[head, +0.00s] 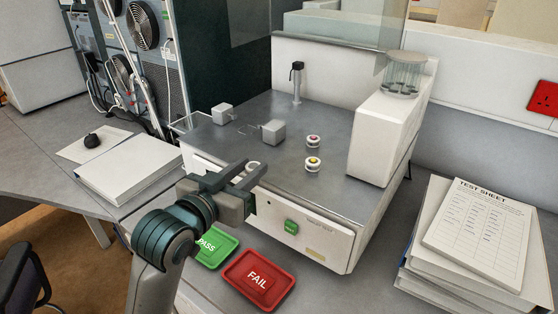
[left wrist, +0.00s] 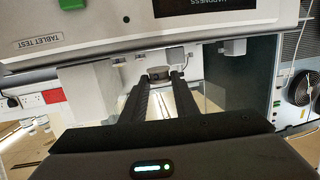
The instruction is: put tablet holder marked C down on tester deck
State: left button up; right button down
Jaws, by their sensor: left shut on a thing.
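My left gripper (head: 252,170) is over the front edge of the tester, shut on a small round whitish tablet holder (head: 253,164). The left wrist view shows the holder (left wrist: 158,73) between the two fingertips (left wrist: 160,80). Its mark cannot be read. The grey tester deck (head: 255,117) lies just beyond the gripper. The holder appears above the deck's front edge; whether it touches cannot be told. Two other round holders stand on the deck, one with a reddish top (head: 313,141) and one with a yellowish top (head: 312,164). My right gripper is not in view.
Grey blocks (head: 273,132) and a small post (head: 297,82) stand on the deck. A white housing (head: 385,135) bounds its right side. Green PASS (head: 213,250) and red FAIL (head: 258,281) trays lie in front. The deck's front middle is clear.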

pick_arm(q)
jog(key=s+d+r+m+g+h, duration=0.1)
jog(key=d+r+m+g+h, duration=0.3)
jog(key=d+r, duration=0.4)
jog(key=d+h, duration=0.1)
jog(key=d, duration=0.1)
jog(key=shift+s+d+r+m+p, duration=0.3)
jog(key=shift+d+m+p, duration=0.05)
jog(key=shift+d+m, duration=0.05)
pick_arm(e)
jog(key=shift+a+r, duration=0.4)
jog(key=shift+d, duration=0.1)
